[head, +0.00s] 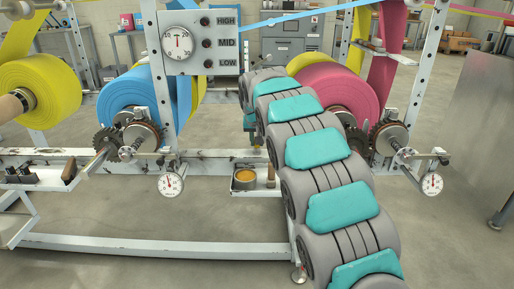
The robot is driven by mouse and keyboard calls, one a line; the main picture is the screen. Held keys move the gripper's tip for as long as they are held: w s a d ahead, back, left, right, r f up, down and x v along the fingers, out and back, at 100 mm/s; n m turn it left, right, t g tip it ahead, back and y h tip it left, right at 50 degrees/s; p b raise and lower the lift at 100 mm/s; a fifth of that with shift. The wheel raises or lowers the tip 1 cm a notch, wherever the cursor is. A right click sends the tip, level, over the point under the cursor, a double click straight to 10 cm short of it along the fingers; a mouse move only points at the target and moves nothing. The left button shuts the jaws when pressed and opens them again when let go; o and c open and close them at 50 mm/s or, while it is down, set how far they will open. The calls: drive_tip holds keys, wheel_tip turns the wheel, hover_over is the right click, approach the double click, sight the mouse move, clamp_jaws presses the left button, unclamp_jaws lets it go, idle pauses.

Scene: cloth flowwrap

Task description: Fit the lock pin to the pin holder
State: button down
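My arm runs from the bottom right up to the middle of the head view, then bends down behind its own links. A small part of my gripper (256,139) shows at its far end, above the cross beam. Its fingers are too small and too covered to tell whether they are open or hold anything. I cannot make out a lock pin. I cannot single out the pin holder either; spindle ends with hubs and brackets show beside the blue roll (130,92) and the magenta roll (338,84).
A white frame with a cross beam (215,158) spans the view. A small tray holds an orange-topped tin (244,177) and a brown-handled tool (271,174). A left tray (40,177) holds dark parts. Dial gauges (171,185) (432,184) hang low. A yellow roll (45,88) stands left.

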drive_tip(key=c, duration=0.7)
unclamp_jaws()
drive_tip(key=shift+o, duration=0.2)
drive_tip(key=shift+s+r, duration=0.25)
drive_tip(key=shift+r, duration=0.25)
drive_tip(key=s+v, duration=0.1)
drive_tip(key=v, duration=0.6)
drive_tip(key=s+d+f+g, duration=0.1)
drive_tip(key=s+d+g, duration=0.1)
drive_tip(key=s+d, duration=0.5)
drive_tip(key=s+d+f+g, duration=0.1)
drive_tip(key=s+d+f, duration=0.15)
drive_tip(key=s, duration=0.85)
drive_tip(key=s+d+f+g, duration=0.1)
drive_tip(key=s+f, duration=0.2)
drive_tip(key=s, duration=0.9)
drive_tip(key=s+d+f+g, duration=0.2)
drive_tip(key=s+f, duration=0.1)
drive_tip(key=s, duration=0.9)
drive_tip(key=s+d+f+g, duration=0.1)
drive_tip(key=s+f, duration=0.3)
drive_tip(key=s, duration=0.8)
drive_tip(key=shift+d+g, duration=0.15)
drive_tip(key=shift+g, duration=0.25)
